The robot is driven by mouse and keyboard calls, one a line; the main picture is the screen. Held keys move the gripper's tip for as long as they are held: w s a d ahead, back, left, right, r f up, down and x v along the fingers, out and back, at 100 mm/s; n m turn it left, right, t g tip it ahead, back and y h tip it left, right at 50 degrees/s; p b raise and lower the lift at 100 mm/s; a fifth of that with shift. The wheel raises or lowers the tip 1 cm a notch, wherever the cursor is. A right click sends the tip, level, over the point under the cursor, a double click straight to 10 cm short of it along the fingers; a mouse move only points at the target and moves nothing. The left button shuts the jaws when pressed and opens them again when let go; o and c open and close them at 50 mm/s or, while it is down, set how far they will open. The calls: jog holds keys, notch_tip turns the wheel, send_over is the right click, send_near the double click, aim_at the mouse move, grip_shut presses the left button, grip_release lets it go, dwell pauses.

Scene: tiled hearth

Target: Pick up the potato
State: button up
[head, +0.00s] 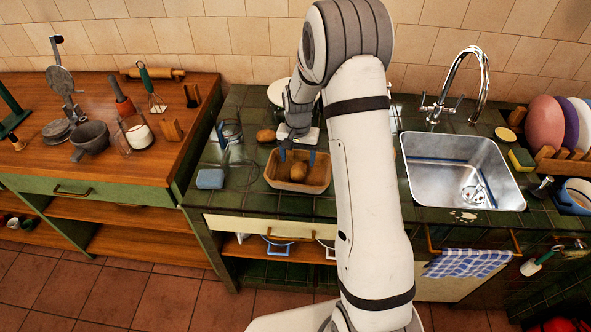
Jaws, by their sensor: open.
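A brown potato (298,172) lies in a tan rectangular tray (322,187) on the dark green tiled counter. What looks like another brown lump lies beside it in the tray, partly overlapped in view. A similar brown potato-like item (266,136) lies on the counter behind and left of the tray. My gripper (297,157) points down over the rear part of the tray, its blue fingertips apart and nothing seen between them. I cannot tell whether the fingertips are above or level with the potato. My arm hides the counter right of the tray.
A blue sponge (210,179) and clear glassware (230,133) stand left of the tray. A steel sink (455,165) with a tall faucet (470,85) is to the right. A wooden counter (110,155) at left holds a grey mortar (90,137) and utensils.

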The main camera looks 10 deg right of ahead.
aim_at(298, 166)
notch_tip(298, 166, down, 5)
jog(key=shift+p, duration=0.75)
jog(key=c, duration=1.1)
jog(key=shift+r, duration=0.15)
